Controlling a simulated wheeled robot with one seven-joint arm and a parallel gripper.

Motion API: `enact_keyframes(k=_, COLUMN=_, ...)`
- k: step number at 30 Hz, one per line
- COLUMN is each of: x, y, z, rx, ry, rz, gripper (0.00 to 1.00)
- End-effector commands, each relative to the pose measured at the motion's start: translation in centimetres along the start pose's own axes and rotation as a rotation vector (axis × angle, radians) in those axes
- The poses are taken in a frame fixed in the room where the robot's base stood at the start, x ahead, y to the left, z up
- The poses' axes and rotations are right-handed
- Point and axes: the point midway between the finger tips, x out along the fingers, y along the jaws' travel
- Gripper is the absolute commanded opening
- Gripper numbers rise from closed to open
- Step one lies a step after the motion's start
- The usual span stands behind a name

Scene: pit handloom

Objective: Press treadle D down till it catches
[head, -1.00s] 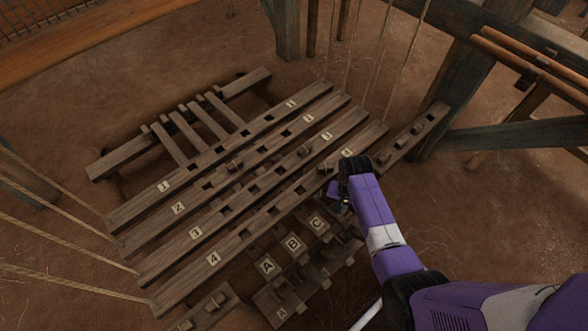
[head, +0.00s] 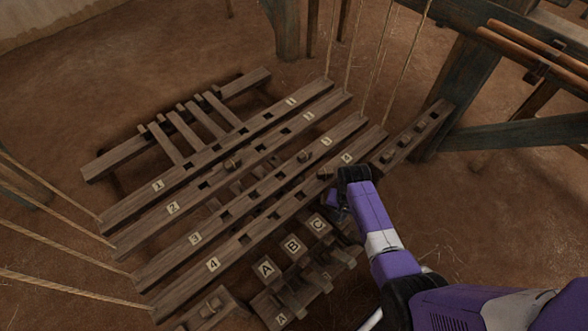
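Treadles A (head: 265,268), B (head: 292,245) and C (head: 318,224) show their pale letter plates in a row at lower centre, partly under the numbered bars. No plate with D is visible; my arm covers the spot to the right of C. My gripper (head: 337,197) points down beside C, on its right. It is mostly hidden behind my black wrist and purple forearm. I cannot see its fingers, or whether it touches a treadle.
Long bars numbered 1 (head: 220,149), 2 (head: 225,174), 3 (head: 223,219) and 4 (head: 280,214) lie across above the treadles, hung on ropes. A holed rail (head: 415,130) is right of my wrist, and a slatted frame (head: 115,158) is behind. Bare earth floor (head: 400,205) surrounds them.

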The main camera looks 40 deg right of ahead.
Motion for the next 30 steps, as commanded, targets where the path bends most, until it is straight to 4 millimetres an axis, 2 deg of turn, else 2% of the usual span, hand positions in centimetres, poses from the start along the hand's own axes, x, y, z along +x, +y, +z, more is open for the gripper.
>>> enact_keyframes(k=4, x=1.0, y=-0.2, z=-0.1, rx=-0.001, ry=0.004, rz=-0.005, gripper=0.0)
enact_keyframes(k=15, x=0.7, y=-0.2, z=-0.1, rx=-0.001, ry=0.003, rz=-0.005, gripper=0.0)
enact_keyframes(k=30, x=-2.5, y=-0.1, z=0.0, rx=-0.001, ry=0.0, rz=-0.001, gripper=0.0)
